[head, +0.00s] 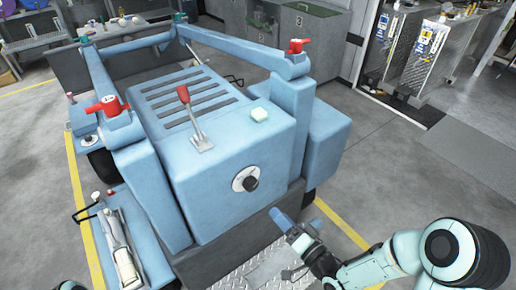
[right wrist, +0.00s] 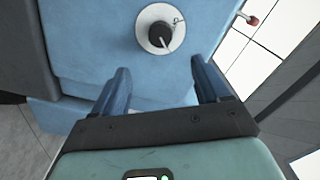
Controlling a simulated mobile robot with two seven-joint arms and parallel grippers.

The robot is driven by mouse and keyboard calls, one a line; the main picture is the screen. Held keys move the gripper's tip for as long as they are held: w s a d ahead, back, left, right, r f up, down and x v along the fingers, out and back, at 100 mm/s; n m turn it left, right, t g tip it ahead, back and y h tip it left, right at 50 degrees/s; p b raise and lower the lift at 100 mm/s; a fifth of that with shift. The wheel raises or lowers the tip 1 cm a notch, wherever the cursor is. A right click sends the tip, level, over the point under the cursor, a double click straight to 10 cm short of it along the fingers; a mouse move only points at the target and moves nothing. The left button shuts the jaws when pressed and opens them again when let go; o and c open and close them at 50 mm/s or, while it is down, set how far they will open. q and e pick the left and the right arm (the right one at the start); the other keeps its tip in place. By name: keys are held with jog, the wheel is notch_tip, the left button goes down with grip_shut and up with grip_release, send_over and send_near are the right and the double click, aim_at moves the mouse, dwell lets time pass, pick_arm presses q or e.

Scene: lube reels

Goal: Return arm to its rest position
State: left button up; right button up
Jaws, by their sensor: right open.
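My right arm (head: 410,255) reaches in from the lower right in the head view. Its gripper (head: 290,222) is beside the front of the blue machine (head: 235,185), below the black knob on a white disc (head: 245,180). In the right wrist view the two blue fingers of the gripper (right wrist: 160,75) stand apart with nothing between them. The knob (right wrist: 159,33) shows ahead of the fingertips, apart from them. My left gripper is not seen; only a small part of my own body shows at the bottom left edge.
A lever with a red grip (head: 184,95) stands on the machine's top. Red handles (head: 108,106) sit on its blue rails. A diamond-plate step (head: 255,270) lies below the front. Open grey floor (head: 420,165) is at the right, with metal cabinets (head: 420,50) beyond.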

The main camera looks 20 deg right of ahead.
jog(key=s+a+f+g+h+p, duration=0.1)
jog(key=s+f+g+p, duration=0.15)
jog(key=f, duration=0.35)
jog(key=s+a+f+n+g+p, duration=0.1)
jog(key=s+f+g, duration=0.1)
jog(key=f+g, duration=0.3)
jog(key=s+a+f+g+h+p, duration=0.1)
jog(key=s+f+g+p, duration=0.1)
jog(key=f, duration=0.5)
jog(key=s+a+f+n+g+p, duration=0.1)
jog(key=s+f+g+p, duration=0.1)
jog(key=s, duration=0.6)
jog(key=s+a+f+n+g+p, duration=0.1)
jog(key=s+a+f+n+g, duration=0.1)
jog(key=s+f+g, duration=0.3)
jog(key=s+g, duration=0.1)
jog(key=s, duration=0.2)
jog(key=shift+s+h+p, duration=0.3)
jog(key=shift+p, duration=0.1)
jog(key=shift+g, duration=0.25)
